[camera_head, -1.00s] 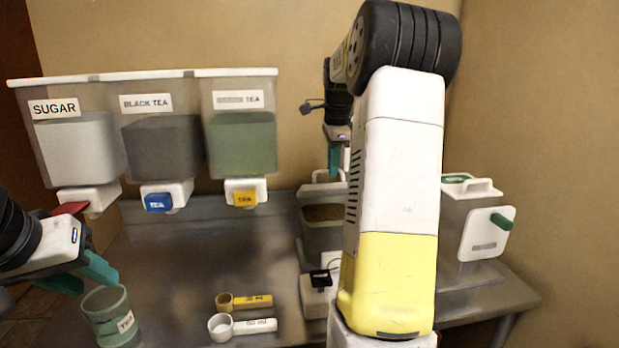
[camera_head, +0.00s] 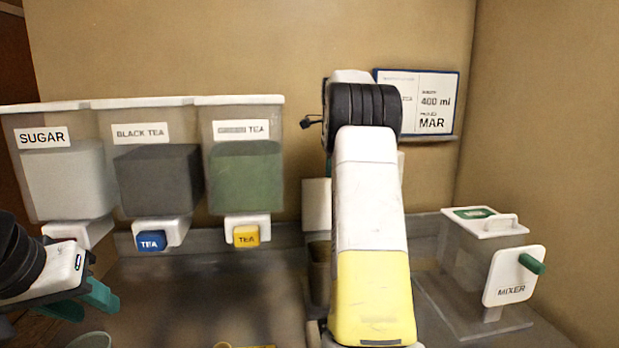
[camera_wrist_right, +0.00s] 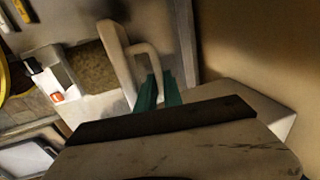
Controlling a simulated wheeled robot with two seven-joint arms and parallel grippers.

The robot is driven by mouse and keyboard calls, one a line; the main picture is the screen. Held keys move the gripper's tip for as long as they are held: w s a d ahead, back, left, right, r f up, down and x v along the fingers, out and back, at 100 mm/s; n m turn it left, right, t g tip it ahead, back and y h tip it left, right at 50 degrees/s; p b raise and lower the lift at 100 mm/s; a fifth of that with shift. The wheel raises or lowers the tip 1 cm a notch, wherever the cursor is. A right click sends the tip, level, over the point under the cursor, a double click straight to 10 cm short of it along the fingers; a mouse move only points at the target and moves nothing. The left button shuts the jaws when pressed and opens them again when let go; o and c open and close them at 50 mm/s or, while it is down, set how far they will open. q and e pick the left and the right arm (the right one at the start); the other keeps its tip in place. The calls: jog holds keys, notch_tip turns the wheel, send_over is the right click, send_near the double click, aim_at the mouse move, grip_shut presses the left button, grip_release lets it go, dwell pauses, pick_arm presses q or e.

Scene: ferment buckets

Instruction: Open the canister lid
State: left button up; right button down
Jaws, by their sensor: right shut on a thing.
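The canister stands mostly behind my right arm in the head view; its pale lid (camera_head: 317,205) shows as an upright panel left of the arm. In the right wrist view the white lid (camera_wrist_right: 117,62) is tilted up off the canister, whose brown contents (camera_wrist_right: 92,68) are exposed. My right gripper (camera_wrist_right: 158,90) has its teal fingers shut on the lid's loop handle (camera_wrist_right: 150,58). My left gripper (camera_head: 88,300) is at the lower left, fingers apart and empty, above a green cup (camera_head: 90,341).
Sugar (camera_head: 65,180), black tea (camera_head: 158,175) and green tea (camera_head: 246,175) dispensers hang at the left. A clear mixer box (camera_head: 465,260) with a green knob stands at the right. A sign (camera_head: 418,100) is on the back wall. Scoops are mostly cut off at the bottom edge.

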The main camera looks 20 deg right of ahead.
jog(key=w, duration=0.2)
jog(key=shift+w+d+f, duration=0.25)
jog(key=shift+w+d, duration=0.05)
jog(key=shift+w, duration=0.1)
dwell(0.3)
jog(key=c, duration=1.5)
grip_release()
jog(key=shift+w+f, duration=0.1)
jog(key=shift+w, duration=0.1)
notch_tip(320, 180, up, 8)
jog(key=s, duration=0.1)
jog(key=shift+s+a+f, duration=0.2)
jog(key=shift+s, duration=0.1)
